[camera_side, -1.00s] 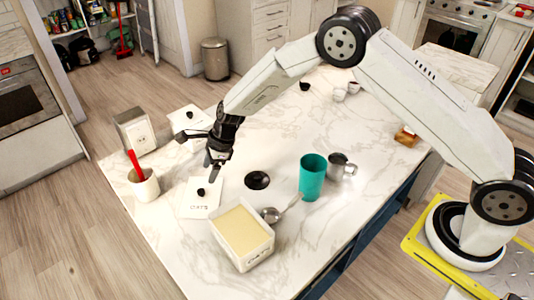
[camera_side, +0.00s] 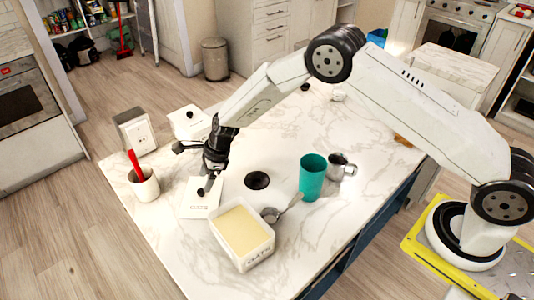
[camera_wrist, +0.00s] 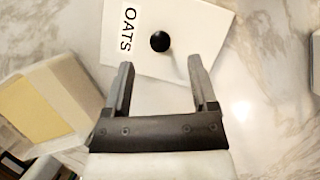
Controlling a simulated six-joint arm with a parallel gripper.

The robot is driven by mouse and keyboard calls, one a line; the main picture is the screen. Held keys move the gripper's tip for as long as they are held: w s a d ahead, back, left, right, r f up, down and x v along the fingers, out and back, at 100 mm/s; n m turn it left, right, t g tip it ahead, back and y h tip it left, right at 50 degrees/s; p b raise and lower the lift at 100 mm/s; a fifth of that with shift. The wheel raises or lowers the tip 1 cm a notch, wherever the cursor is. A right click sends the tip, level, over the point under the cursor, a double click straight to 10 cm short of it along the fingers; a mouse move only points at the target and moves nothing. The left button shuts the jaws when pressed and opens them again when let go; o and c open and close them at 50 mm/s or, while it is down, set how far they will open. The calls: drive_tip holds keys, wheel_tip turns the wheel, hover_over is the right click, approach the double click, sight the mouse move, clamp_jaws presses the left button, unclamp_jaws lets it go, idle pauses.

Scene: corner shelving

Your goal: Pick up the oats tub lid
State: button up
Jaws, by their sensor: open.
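The oats tub lid (camera_side: 196,208) is a flat white square with a black knob, lying on the marble counter. In the wrist view the lid (camera_wrist: 190,22) bears the label OATS, and its round black knob (camera_wrist: 160,41) shows ahead of the fingertips, between their lines. My gripper (camera_side: 207,188) is open and low over the lid; its fingers in the wrist view (camera_wrist: 160,65) stand apart with nothing between them. Whether a finger touches the lid or knob I cannot tell. In the side view the gripper partly covers the lid and knob.
An open white tub (camera_side: 243,262) with pale yellow contents stands close in front of the lid. A white cup (camera_side: 146,187) with a red utensil stands left. A black disc (camera_side: 257,180), a teal cup (camera_side: 313,177), a metal mug (camera_side: 338,167) and a spoon (camera_side: 290,206) lie or stand right.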

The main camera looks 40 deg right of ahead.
sight(201, 191)
drive_tip(key=shift+x, duration=2.25)
clamp_jaws()
